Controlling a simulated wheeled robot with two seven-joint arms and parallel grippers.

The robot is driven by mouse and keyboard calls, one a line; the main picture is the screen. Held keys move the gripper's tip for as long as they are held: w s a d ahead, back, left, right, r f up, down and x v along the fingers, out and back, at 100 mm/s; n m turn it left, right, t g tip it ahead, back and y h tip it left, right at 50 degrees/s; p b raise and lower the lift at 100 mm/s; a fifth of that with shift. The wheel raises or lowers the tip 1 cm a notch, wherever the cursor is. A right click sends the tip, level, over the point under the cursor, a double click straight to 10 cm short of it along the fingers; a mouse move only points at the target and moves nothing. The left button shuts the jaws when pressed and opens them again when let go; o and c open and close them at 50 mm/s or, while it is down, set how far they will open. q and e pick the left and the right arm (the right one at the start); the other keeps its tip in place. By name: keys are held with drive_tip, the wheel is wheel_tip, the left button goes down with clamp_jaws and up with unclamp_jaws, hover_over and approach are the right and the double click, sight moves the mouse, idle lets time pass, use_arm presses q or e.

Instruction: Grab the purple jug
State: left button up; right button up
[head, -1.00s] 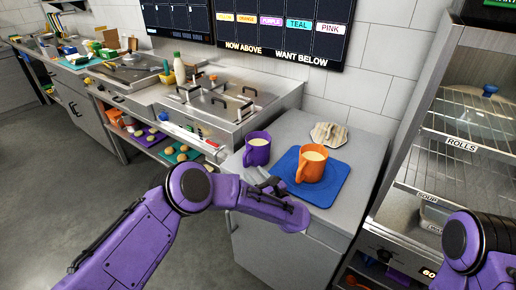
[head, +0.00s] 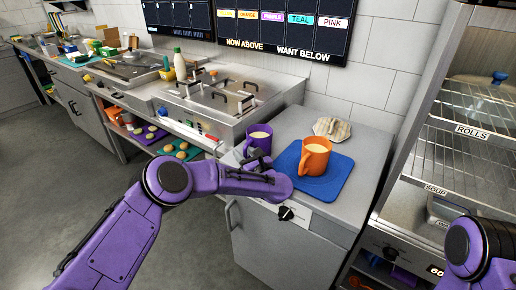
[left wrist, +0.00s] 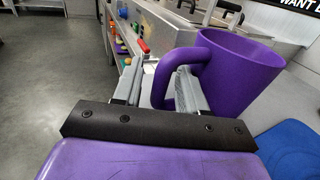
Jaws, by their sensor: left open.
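The purple jug (head: 259,137) stands upright on the grey counter, holding a pale liquid, just left of the blue mat. In the left wrist view the jug (left wrist: 240,75) is large at the right, with its handle (left wrist: 182,75) toward my gripper. My left gripper (head: 244,160) is at the jug's near left side, partly hidden by my arm in the head view. In the left wrist view its fingers (left wrist: 158,82) are apart, and the right finger overlaps the handle. I cannot tell whether they touch. My right gripper is out of view; only part of that arm shows.
A steel unit (head: 225,103) is at the left and a rolls cabinet (head: 465,125) at the right.

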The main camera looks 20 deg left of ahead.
use_arm(q)
clamp_jaws()
drive_tip(key=shift+r, duration=0.15)
drive_tip(key=shift+r+p, duration=1.1)
drive_tip(key=shift+r, duration=1.35)
